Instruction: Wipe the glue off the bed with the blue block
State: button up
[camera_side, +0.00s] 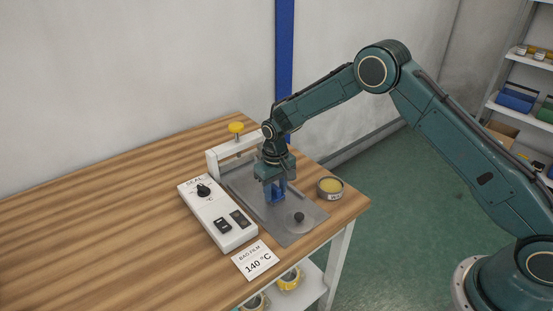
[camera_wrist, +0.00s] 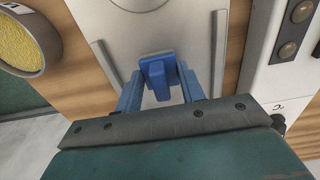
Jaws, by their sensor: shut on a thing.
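My gripper (camera_side: 275,195) points down over the grey metal bed (camera_side: 292,231) on the wooden table. It is shut on the blue block (camera_wrist: 158,72), which shows between the two blue fingers in the wrist view. The side view shows the block and fingers low over the bed; I cannot tell whether the block touches it. A bare part of the bed also shows in the wrist view (camera_wrist: 124,38). I cannot make out any glue for certain, and the area under the block is hidden.
A white control box (camera_side: 217,214) with a dial and switches stands left of the bed. A round tin with yellow contents (camera_side: 330,188) stands right. A white frame with a yellow knob (camera_side: 236,128) is behind. A 140 °C card (camera_side: 255,261) lies in front.

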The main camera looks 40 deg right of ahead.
jog(key=shift+w, duration=4.45)
notch_tip(320, 180, up, 8)
jog(key=shift+r, duration=0.1)
